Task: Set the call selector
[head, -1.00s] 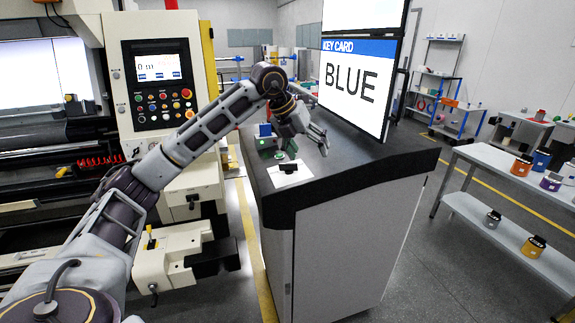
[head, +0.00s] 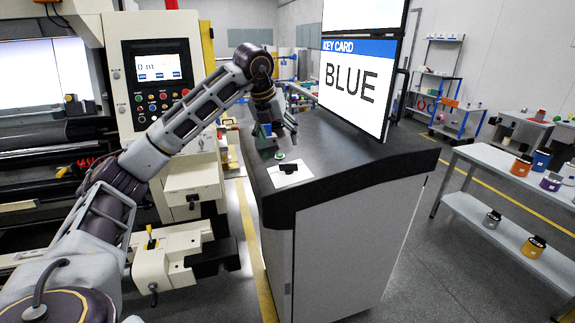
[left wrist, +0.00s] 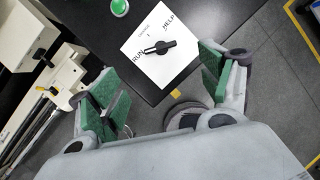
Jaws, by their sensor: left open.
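The call selector is a black knob (left wrist: 158,47) on a white plate (left wrist: 150,65) marked RUN and HELP. Its bar lies across the plate with one end towards RUN; I cannot tell which end is the pointer. In the head view the knob (head: 289,167) sits near the console top's front left corner. My left gripper (head: 281,137) is open and empty above the console, behind the plate in the picture. In the left wrist view its green-padded fingers (left wrist: 158,82) are spread wide, with the knob ahead of the gap, untouched. My right gripper is not in view.
A green button (left wrist: 120,7) is beside the plate. A screen reading KEY CARD BLUE (head: 352,85) stands on the console (head: 345,165). A machine with a control panel (head: 160,85) is at the left. A table (head: 510,165) with several containers is at the right.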

